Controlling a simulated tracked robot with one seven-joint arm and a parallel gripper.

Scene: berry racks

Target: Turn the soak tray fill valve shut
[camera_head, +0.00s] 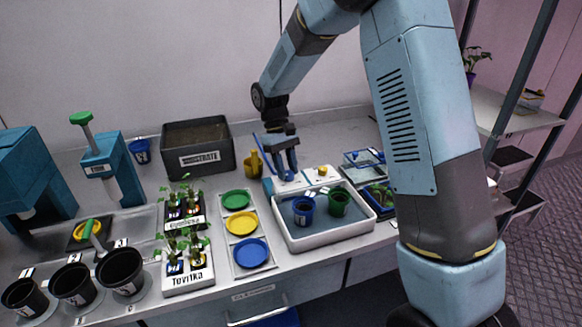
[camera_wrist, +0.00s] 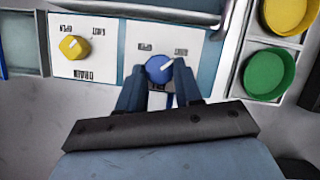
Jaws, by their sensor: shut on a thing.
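The soak tray (camera_head: 285,235) is a white-rimmed basin with dark water, holding a blue pot (camera_head: 303,211) and a green pot (camera_head: 339,203). Behind it stand two white panels with knobs. In the wrist view a blue knob (camera_wrist: 159,69) with a white pointer line sits on one panel (camera_wrist: 191,42), its line pointing to the upper right. A yellow knob (camera_wrist: 72,46) is on the other panel; it also shows in the head view (camera_head: 322,170). My gripper (camera_wrist: 160,80) is shut on the blue knob. In the head view my gripper (camera_head: 285,172) reaches down behind the tray.
A dark substrate bin (camera_head: 198,147) and a yellow scoop or cup (camera_head: 254,163) stand left of my gripper. Green, yellow and blue dishes (camera_head: 250,253) lie on a white holder left of the tray. A clear-lidded box (camera_head: 364,160) stands at right.

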